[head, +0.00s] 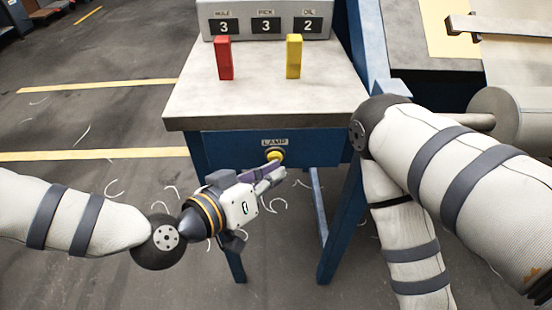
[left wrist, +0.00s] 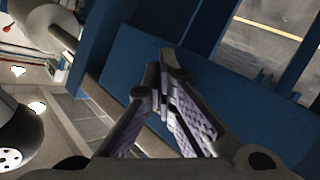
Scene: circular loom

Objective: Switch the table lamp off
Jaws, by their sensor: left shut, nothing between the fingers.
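A round yellow lamp button (head: 275,156) sits on the blue front panel (head: 230,148) of the table, just under a small plate (head: 274,142) that reads LAMP. My left gripper (head: 275,174) is shut and empty, its fingertips just below the button in the head view. I cannot tell whether they touch it. In the left wrist view the closed fingertips (left wrist: 170,70) point at the blue panel (left wrist: 180,65); I cannot make out the button there. No lamp shows clearly in either view. My right gripper is not in view.
The grey tabletop (head: 190,105) holds a red block (head: 223,58), a yellow block (head: 294,57) and a counter box (head: 238,7) marked MULE, PICK and OIL. A large roll (head: 502,120) stands at right. White scraps litter the dark floor.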

